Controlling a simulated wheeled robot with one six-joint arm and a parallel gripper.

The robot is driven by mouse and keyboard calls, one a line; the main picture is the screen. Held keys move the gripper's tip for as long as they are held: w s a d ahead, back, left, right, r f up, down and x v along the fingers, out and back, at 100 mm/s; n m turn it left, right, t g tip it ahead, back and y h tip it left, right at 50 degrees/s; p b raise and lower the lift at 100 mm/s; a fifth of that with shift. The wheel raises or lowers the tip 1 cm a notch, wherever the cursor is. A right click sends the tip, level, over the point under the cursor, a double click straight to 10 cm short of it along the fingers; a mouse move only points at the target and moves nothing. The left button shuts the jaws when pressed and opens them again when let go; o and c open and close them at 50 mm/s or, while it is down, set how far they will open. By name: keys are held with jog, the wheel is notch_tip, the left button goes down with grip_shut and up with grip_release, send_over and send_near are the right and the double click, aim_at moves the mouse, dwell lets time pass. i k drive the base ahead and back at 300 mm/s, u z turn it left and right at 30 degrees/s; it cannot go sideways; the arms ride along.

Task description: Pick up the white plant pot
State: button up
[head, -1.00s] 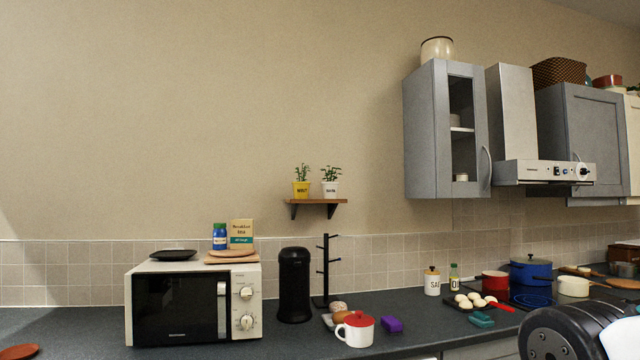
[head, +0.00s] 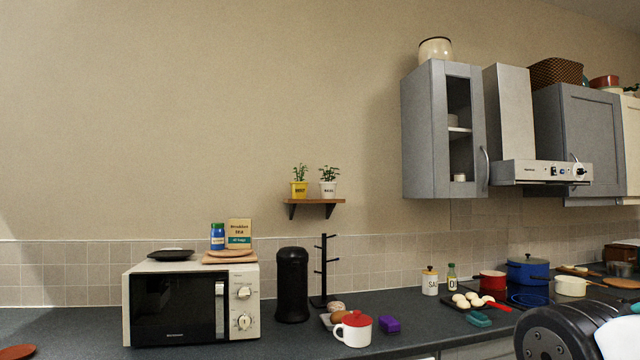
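The white plant pot (head: 328,189) holds a small green plant and has dark lettering on its front. It stands upright on a small wooden wall shelf (head: 314,202), at the shelf's right side. A yellow plant pot (head: 299,189) with a similar plant stands just left of it, with a narrow gap between them. My gripper is not in view; only a dark and white part of my arm shows at the lower right, well away from the shelf.
A grey cabinet (head: 425,130) hangs to the right. The wall above the shelf is bare.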

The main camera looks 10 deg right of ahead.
aim_at(327, 189)
jog(key=z, duration=0.45)
jog(key=i, duration=2)
jog(key=u, duration=0.6)
